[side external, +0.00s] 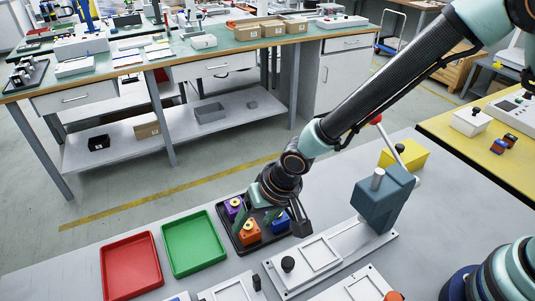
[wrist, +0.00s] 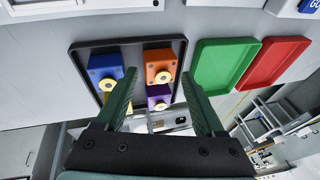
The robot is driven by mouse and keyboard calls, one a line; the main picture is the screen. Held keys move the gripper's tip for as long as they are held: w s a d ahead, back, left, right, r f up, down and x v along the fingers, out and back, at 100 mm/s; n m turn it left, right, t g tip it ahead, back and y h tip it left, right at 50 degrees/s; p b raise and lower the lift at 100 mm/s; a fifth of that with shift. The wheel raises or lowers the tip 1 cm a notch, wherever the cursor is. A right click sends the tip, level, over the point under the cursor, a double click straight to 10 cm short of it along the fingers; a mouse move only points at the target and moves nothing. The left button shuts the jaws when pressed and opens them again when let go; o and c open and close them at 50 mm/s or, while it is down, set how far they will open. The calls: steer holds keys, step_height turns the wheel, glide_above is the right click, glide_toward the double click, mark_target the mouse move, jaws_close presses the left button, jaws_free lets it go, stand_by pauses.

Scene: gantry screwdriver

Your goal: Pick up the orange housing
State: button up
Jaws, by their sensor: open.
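The orange housing (side external: 249,232) is a small block with a round yellow piece on it, in the black tray (side external: 238,252). In the wrist view the orange housing (wrist: 160,58) sits at the upper right of the tray, framed between my fingertips. My gripper (side external: 284,208) is over the tray, tilted; in the wrist view its green fingers (wrist: 158,76) are spread with nothing held. The exact height above the housing is hard to tell.
A purple housing (wrist: 158,91) and a blue housing (wrist: 103,67) stand close by; a yellow one is partly hidden behind my left finger. Green (side external: 195,244) and red (side external: 131,268) trays are left of the black tray. A press (side external: 383,203) stands right.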

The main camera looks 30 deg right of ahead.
mark_target(252, 227)
steer(key=shift+x, duration=0.8)
jaws_close()
steer(key=shift+r, duration=0.1)
step_height(252, 227, up, 20)
